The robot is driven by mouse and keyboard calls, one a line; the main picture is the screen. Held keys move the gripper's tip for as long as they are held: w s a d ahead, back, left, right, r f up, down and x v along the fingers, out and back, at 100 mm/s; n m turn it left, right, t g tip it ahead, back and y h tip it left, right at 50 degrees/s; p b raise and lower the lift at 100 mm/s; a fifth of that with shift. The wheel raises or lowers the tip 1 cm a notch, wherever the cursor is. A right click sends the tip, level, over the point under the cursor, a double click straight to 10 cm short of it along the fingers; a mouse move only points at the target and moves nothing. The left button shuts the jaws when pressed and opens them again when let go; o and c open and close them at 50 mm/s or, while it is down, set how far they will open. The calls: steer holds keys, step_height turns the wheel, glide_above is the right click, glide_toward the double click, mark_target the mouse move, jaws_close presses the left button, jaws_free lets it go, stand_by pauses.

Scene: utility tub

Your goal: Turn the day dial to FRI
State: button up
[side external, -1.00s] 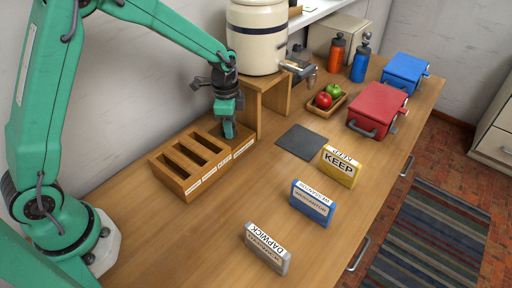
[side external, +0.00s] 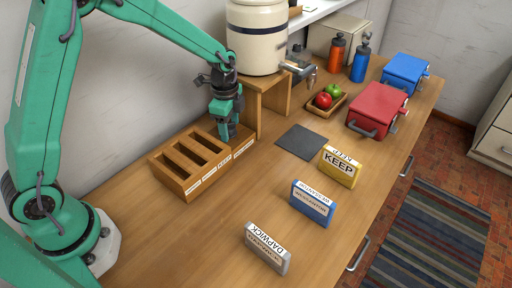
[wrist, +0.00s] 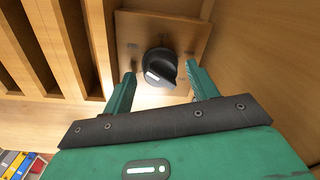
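The day dial (wrist: 162,64) is a round black knob with a white mark, on a square wooden plate (wrist: 193,32) in the wrist view. The small markings around it are too small to read, so I cannot tell which day it points to. My gripper (wrist: 160,70) is open, with one green finger on each side of the knob and a small gap to it. In the side view my gripper (side external: 228,130) points down at the right end of the slotted wooden rack and hides the dial.
The slotted rack (side external: 186,186) is left of my gripper. A wooden stand (side external: 274,98) with a cream crock (side external: 256,40) rises close on its right. A dark mat (side external: 302,142), labelled yellow, blue and grey blocks, and red and blue boxes are farther off. The front counter is mostly clear.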

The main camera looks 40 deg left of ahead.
mark_target(229, 124)
steer(key=shift+r, duration=0.15)
step_height(229, 124, up, 7)
steer(key=shift+s+f, duration=0.1)
steer(key=shift+r, duration=0.35)
steer(key=shift+s, duration=0.1)
stand_by(0.4)
steer(key=shift+s+a+r, duration=0.1)
steer(key=shift+s+r, duration=0.1)
steer(key=shift+r, duration=0.2)
steer(key=s+a+r+n+t, duration=0.1)
steer(key=s+r+n, duration=0.2)
steer(key=s, duration=0.4)
steer(key=s+a+r+n+t, duration=0.1)
steer(key=s+r+n+t, duration=0.1)
steer(key=s+r+n, duration=0.2)
steer(key=s+a+r+n+t, duration=0.1)
steer(key=s+r+n+t, duration=0.1)
steer(key=s+n, duration=0.5)
steer(key=s+r, duration=0.1)
steer(key=s, duration=0.3)
steer(key=shift+s+a+r, duration=0.15)
steer(key=shift+s+r, duration=0.05)
steer(key=shift+s, duration=0.2)
